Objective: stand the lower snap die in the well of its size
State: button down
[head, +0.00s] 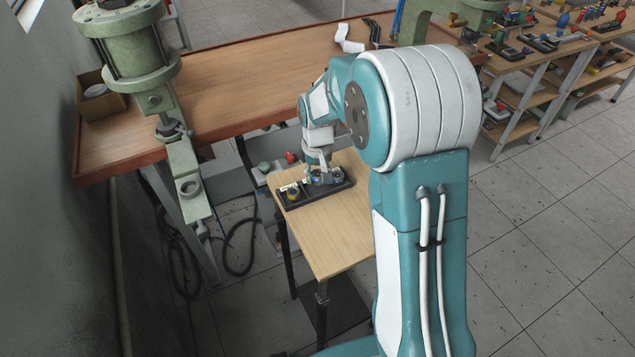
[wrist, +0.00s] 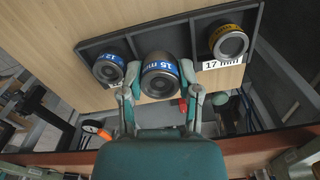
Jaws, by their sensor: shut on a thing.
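A black tray (wrist: 172,31) (head: 303,200) lies on the small wooden table. My gripper (wrist: 160,76) (head: 320,178) is shut on the middle die (wrist: 160,84), a grey ring with a blue band reading 15 mm, one finger on each side. The held die looks nearer the camera than the others and overlaps the tray's edge; I cannot tell whether it touches the tray. A smaller die (wrist: 108,69) with a blue band starting with 12 is at the tray's left in the wrist view. A yellow-banded die (wrist: 229,42) (head: 293,193) stands at the right, beside a white 17 mm label (wrist: 222,63).
The small wooden table (head: 335,240) is clear in front of the tray. A long workbench (head: 240,80) with green presses (head: 125,45) stands behind. Red and green buttons (head: 290,157) are just beyond the small table. Shelves of parts (head: 550,50) stand at the far right.

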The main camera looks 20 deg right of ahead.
aim_at(316, 191)
notch_tip(316, 191, down, 3)
jog(key=shift+a+r, duration=0.1)
jog(key=shift+a, duration=0.05)
jog(key=shift+s+a, duration=0.15)
jog(key=shift+a, duration=0.05)
jog(key=shift+s+f, duration=0.15)
jog(key=shift+f, duration=0.65)
jog(key=shift+c, duration=1.5)
grip_release()
jog(key=shift+f, duration=0.1)
jog(key=shift+d, duration=0.1)
